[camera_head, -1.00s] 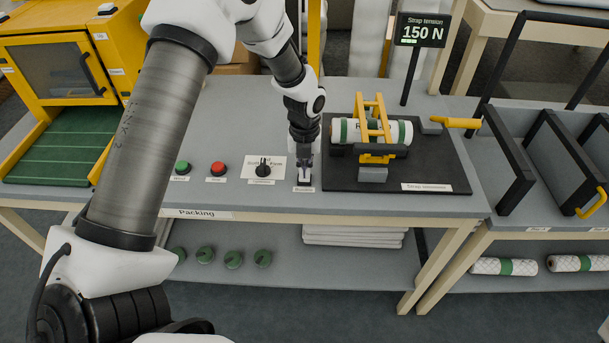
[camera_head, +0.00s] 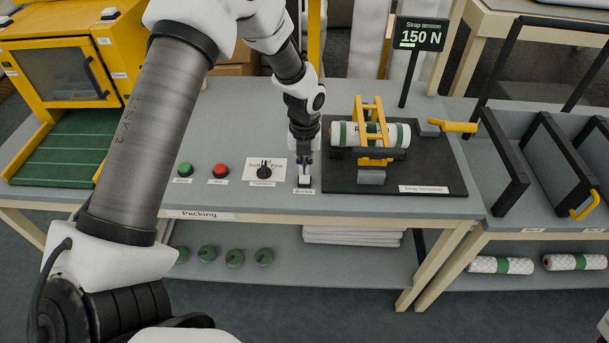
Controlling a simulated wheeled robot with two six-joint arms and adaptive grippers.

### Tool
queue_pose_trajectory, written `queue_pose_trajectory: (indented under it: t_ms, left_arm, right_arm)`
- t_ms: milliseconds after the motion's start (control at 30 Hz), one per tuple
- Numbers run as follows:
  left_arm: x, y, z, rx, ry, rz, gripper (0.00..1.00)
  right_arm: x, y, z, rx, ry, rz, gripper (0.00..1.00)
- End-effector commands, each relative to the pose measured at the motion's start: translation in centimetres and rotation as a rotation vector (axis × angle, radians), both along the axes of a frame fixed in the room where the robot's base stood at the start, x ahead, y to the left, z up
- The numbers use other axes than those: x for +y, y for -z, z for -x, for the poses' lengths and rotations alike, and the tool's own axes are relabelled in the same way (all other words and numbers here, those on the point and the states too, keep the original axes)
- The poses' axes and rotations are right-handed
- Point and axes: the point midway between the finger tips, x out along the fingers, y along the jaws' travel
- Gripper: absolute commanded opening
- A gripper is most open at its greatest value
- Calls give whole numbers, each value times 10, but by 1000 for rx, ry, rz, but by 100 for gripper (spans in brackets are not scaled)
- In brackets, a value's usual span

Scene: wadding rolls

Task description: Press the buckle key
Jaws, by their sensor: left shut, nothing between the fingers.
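The buckle key (camera_head: 304,181) is a small pale key on a dark base on the packing table, with a label reading "Buckle" in front of it. My left gripper (camera_head: 304,172) points straight down at it. Its fingers are shut and empty, with the tips at or just above the key; whether they touch cannot be told. The gripper hides part of the key. The strap tensioner (camera_head: 374,150), with yellow bars, stands right of it on a black board and holds a white roll (camera_head: 350,134) with green bands. My right gripper is not in view.
Left of the gripper are a green button (camera_head: 184,169), a red button (camera_head: 221,170) and a black selector knob (camera_head: 265,171). A display (camera_head: 421,34) reads "Strap tension 150 N". A yellow machine (camera_head: 62,70) stands at the left, black racks (camera_head: 545,165) at the right.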

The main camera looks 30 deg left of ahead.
Motion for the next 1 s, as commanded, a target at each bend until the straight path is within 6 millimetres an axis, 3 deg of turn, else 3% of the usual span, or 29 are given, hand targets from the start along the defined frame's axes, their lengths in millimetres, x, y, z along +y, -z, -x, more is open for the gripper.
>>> queue_pose_trajectory:
  t_ms: [367, 833, 1000]
  left_arm:
    - [0, -1, 0, 0, 0, 0, 0]
    - [0, -56, 0, 0, 0, 0, 0]
    - [0, -61, 0, 0, 0, 0, 0]
  right_arm:
    - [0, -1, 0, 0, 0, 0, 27]
    - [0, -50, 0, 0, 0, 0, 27]
    - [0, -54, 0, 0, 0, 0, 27]
